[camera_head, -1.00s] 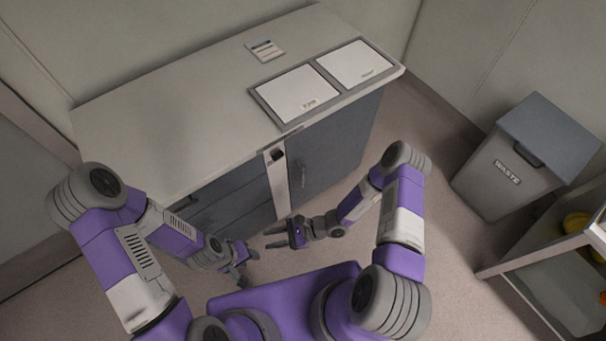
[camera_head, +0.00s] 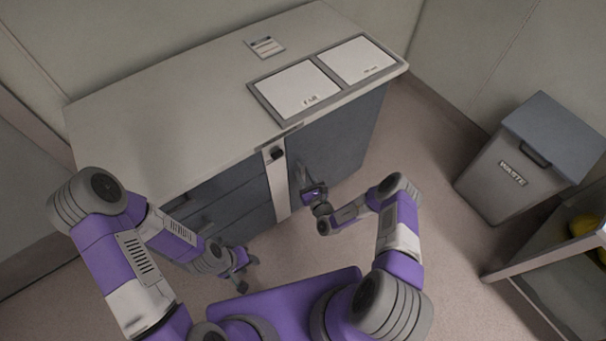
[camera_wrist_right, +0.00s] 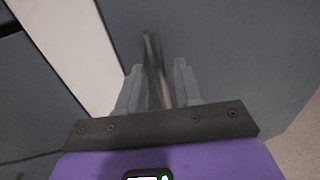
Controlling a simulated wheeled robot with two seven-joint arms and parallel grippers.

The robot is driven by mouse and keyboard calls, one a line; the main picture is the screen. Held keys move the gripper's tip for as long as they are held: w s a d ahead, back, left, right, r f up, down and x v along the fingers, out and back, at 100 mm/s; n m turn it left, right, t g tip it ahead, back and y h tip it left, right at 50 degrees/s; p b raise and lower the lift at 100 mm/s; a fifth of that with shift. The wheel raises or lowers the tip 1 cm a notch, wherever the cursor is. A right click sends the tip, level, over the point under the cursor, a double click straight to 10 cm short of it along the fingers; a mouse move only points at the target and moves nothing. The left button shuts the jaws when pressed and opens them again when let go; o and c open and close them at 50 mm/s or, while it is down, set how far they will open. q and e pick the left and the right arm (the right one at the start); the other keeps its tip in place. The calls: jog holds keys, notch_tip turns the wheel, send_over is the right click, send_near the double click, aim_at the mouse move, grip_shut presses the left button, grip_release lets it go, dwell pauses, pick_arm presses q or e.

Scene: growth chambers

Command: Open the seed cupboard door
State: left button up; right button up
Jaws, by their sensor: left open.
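The cupboard door (camera_head: 345,135) is a dark grey panel at the right of the bench front, and it looks closed. Its upright metal handle (camera_wrist_right: 152,58) shows in the right wrist view. My right gripper (camera_wrist_right: 158,75) has its fingers apart, one on each side of the handle, with the bar between them. In the head view my right gripper (camera_head: 306,184) is at the door's left part and hides most of the handle. My left gripper (camera_head: 243,269) is open and empty, low in front of the drawers.
Grey drawers (camera_head: 225,195) and a pale upright strip (camera_head: 277,185) stand left of the door. Two white panels (camera_head: 298,88) lie on the bench top (camera_head: 150,130). A waste bin (camera_head: 510,175) and a shelf unit (camera_head: 535,255) stand at the right. Floor between is clear.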

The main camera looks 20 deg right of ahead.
jog(key=shift+w+a, duration=0.15)
jog(key=shift+w, duration=0.7)
grip_shut()
